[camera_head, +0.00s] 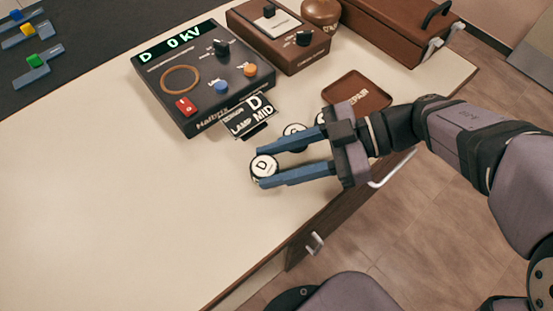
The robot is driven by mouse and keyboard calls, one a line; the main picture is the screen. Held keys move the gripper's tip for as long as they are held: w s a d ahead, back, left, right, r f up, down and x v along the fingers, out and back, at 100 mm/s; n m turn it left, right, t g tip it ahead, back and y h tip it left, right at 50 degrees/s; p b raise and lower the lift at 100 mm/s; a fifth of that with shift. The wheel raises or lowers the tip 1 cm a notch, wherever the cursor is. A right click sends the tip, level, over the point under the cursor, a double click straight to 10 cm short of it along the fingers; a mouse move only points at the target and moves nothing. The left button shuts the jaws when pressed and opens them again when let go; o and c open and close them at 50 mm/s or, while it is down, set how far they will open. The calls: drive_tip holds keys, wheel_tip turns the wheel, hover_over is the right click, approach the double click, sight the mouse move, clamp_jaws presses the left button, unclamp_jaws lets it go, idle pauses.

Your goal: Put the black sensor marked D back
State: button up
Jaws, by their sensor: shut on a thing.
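The sensor marked D (264,166) is a small round piece with a white top lettered D and a dark rim. It sits between the two blue fingertips of my gripper (262,168), which is shut on it, over the cream table in front of the console. I cannot tell whether it touches the table. Two similar round pieces, one (294,129) just beyond my upper finger and one (320,118) mostly hidden by my gripper, stand behind. The dark console (205,75) has a display reading "D 0 kV" and an empty-looking ring outline on its top.
A card (248,117) reading D, LAMP, MID lies at the console's front. A brown tray (350,84) lettered REPAIR is behind my gripper. A brown control box (280,35), a vase (321,12) and a brown case (400,28) stand behind. The table's left part (110,210) is clear.

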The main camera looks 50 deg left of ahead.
drive_tip(key=o, duration=0.9)
drive_tip(key=shift+f, duration=0.15)
drive_tip(key=shift+r, duration=0.25)
drive_tip(key=p+v, duration=0.1)
drive_tip(key=v, duration=1.1)
drive_tip(key=shift+f+p, duration=0.1)
drive_tip(key=shift+p, duration=0.25)
